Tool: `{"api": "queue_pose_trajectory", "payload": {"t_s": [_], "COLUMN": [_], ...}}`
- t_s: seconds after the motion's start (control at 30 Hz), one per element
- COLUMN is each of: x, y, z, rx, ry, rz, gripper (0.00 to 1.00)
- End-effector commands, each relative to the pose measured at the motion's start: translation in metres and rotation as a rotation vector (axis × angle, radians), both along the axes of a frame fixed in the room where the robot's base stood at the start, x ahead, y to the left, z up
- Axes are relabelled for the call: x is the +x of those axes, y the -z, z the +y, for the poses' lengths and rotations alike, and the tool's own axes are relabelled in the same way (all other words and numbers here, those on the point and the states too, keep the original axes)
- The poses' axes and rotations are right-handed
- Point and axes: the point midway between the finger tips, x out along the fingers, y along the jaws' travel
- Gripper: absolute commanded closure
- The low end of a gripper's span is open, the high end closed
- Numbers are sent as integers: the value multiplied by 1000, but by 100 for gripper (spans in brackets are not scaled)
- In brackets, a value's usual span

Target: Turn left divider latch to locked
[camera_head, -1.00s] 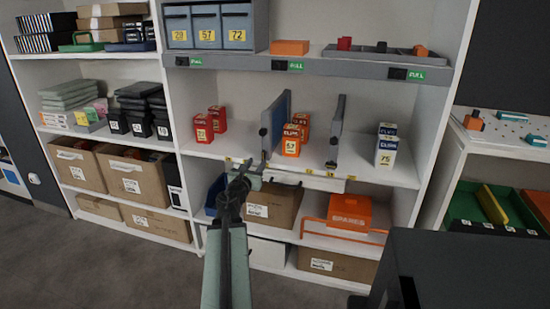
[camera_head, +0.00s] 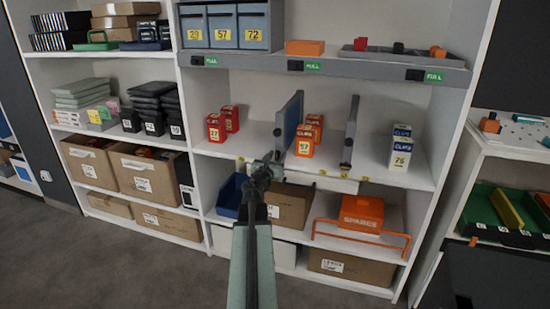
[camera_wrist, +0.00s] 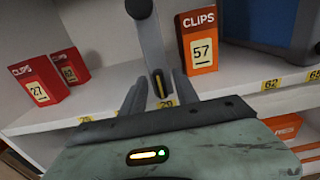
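The left divider (camera_head: 290,118) is a blue-grey upright panel on the middle shelf. In the wrist view its front post (camera_wrist: 151,40) is cut off at the top and carries a dark round knob (camera_wrist: 138,7). Lower down it has a dark slot with an upright yellow mark (camera_wrist: 160,84). I cannot tell which of these is the latch, nor its lock state. My gripper (camera_wrist: 160,93) is open and empty, its fingers apart on either side of the post's foot in the picture. In the head view my gripper (camera_head: 265,163) is at the shelf's front edge, just below left of the divider.
Red boxes (camera_wrist: 38,82) stand left of the divider, and an orange clips box (camera_wrist: 197,42) stands close at its right. An orange spares bin (camera_head: 360,213) is below.

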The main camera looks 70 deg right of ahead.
Motion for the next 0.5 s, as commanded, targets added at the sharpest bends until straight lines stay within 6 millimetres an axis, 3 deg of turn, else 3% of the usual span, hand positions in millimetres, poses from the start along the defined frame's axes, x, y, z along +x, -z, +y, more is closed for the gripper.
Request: {"api": "queue_pose_trajectory", "payload": {"t_s": [0.13,0.27,0.5], "x": [1,1,4], "y": [0,0,0], "z": [1,1,1], "rx": [0,0,0], "ry": [-1,-2,-5], "rz": [0,0,-5], "gripper": [66,100,100]}}
